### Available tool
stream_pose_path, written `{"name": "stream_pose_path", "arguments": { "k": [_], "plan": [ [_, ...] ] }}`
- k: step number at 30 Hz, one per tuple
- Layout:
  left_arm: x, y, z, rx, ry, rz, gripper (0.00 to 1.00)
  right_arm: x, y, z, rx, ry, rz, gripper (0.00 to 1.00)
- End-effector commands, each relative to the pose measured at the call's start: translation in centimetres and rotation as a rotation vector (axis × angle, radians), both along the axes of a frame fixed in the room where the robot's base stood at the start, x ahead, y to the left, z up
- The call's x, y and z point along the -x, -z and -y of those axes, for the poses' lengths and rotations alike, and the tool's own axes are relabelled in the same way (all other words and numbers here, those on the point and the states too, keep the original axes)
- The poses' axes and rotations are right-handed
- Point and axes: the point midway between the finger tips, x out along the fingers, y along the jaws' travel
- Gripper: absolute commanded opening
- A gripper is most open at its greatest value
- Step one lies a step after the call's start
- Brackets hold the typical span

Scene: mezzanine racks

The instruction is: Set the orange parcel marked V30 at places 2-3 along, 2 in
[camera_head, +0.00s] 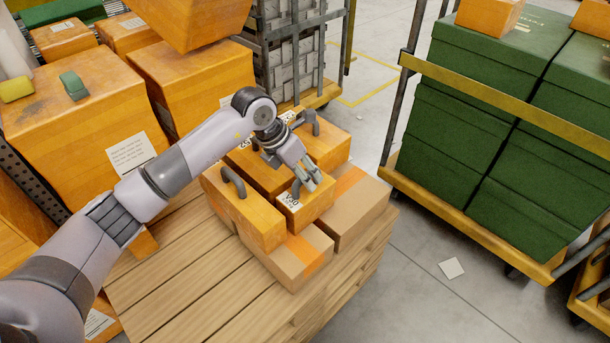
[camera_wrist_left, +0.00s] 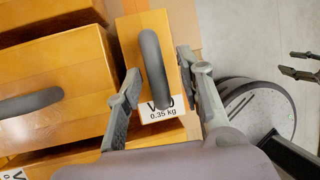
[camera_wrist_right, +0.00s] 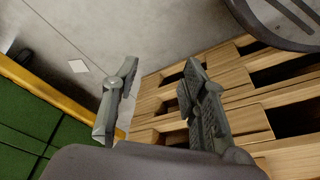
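The orange parcel marked V30 (camera_head: 308,211) is a small box with a dark handle and a white label, standing among the stacked boxes on the wooden pallet. In the left wrist view the parcel (camera_wrist_left: 163,27) shows its handle and a label reading 0.35 kg; the handle partly covers the mark. My left gripper (camera_head: 304,181) is right over it. In its wrist view the left gripper's (camera_wrist_left: 158,70) fingers are spread, with the handle between them; I cannot tell whether they touch it. My right gripper (camera_wrist_right: 157,90) is open and empty near the pallet's edge (camera_wrist_right: 220,65).
Other orange boxes with handles (camera_head: 250,216) stand close beside the parcel. Tan cartons with orange tape (camera_head: 289,264) lie at the front. The pallet's left part (camera_head: 185,285) is bare. A cart of green boxes (camera_head: 500,130) stands at the right, with grey floor between.

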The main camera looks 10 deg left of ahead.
Motion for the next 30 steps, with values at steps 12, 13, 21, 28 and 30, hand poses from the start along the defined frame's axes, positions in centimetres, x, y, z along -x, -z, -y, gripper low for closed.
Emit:
{"name": "stream_pose_path", "arguments": {
  "k": [12, 13, 21, 28, 30],
  "plan": [
    [1.8, -8.6, -3.5, -0.001, -0.004, 0.006, 0.35, 0.4, 3.6, -0.1, 0.0, 0.0, -0.019, 0.4],
    [1.9, -8.9, -3.6, 0.0, -0.003, 0.006, 0.35, 0.4, 3.8, -0.1, -0.001, -0.001, -0.02, 0.4],
    [2.3, -10.1, -4.1, 0.0, -0.002, 0.003, 0.35, 0.6, 4.4, -0.1, -0.001, -0.001, -0.024, 0.4],
    [2.3, -10.1, -4.1, 0.0, -0.002, 0.003, 0.35, 0.6, 4.4, -0.1, -0.001, -0.001, -0.024, 0.4],
    [2.3, -10.1, -4.1, -0.001, -0.003, 0.003, 0.35, 0.6, 4.4, -0.1, -0.001, -0.001, -0.024, 0.4]
  ]
}}
